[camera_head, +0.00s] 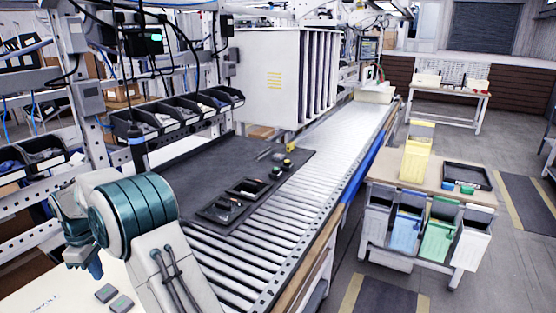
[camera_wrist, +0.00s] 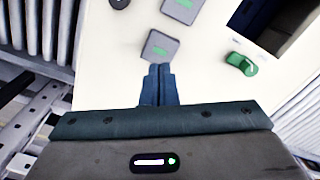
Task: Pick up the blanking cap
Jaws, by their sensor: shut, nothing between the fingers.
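My gripper (camera_wrist: 159,70) is shut and empty, its blue fingers together. A green rounded piece (camera_wrist: 242,64) lies to the right. No label shows which piece is the blanking cap. In the head view my gripper (camera_head: 95,270) hangs at lower left, with two grey squares (camera_head: 106,293) (camera_head: 121,305) to its right.
A dark rectangular opening (camera_wrist: 280,22) is at upper right of the panel. A dark round piece (camera_wrist: 120,3) is at the top edge. Black bins (camera_head: 150,125) line the rack.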

